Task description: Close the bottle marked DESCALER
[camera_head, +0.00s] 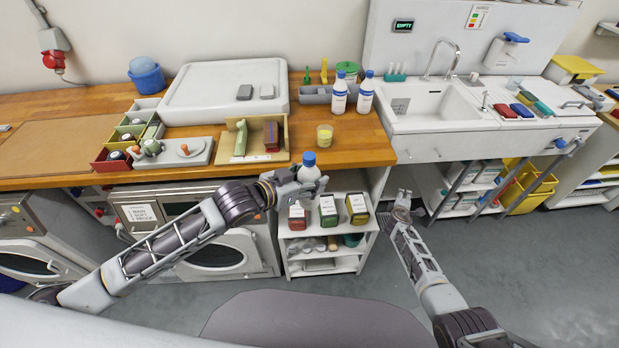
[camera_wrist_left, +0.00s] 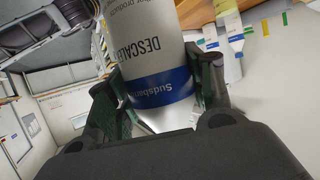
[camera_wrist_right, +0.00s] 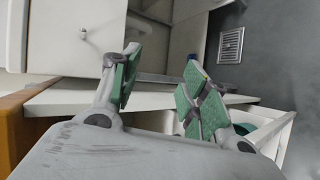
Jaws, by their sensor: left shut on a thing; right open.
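A white bottle with a blue top (camera_head: 309,170) is in my left gripper (camera_head: 298,187), held in front of the counter edge above the low shelf unit. In the left wrist view the jaws (camera_wrist_left: 160,105) are shut around the bottle's label (camera_wrist_left: 145,45), which reads DESCALER above a blue band. The bottle looks roughly upright in the head view. Its top is hidden in the left wrist view, and I cannot tell whether the blue top is fully closed. My right gripper (camera_head: 402,203) is open and empty, right of the shelf unit; its spread fingers show in the right wrist view (camera_wrist_right: 160,85).
Two similar white bottles with blue caps, one (camera_head: 339,93) beside another (camera_head: 365,93), stand on the wooden counter (camera_head: 350,150). A yellow-filled glass (camera_head: 324,136) stands near its edge. The shelf unit (camera_head: 322,268) holds several labelled containers. The sink (camera_head: 430,105) is right.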

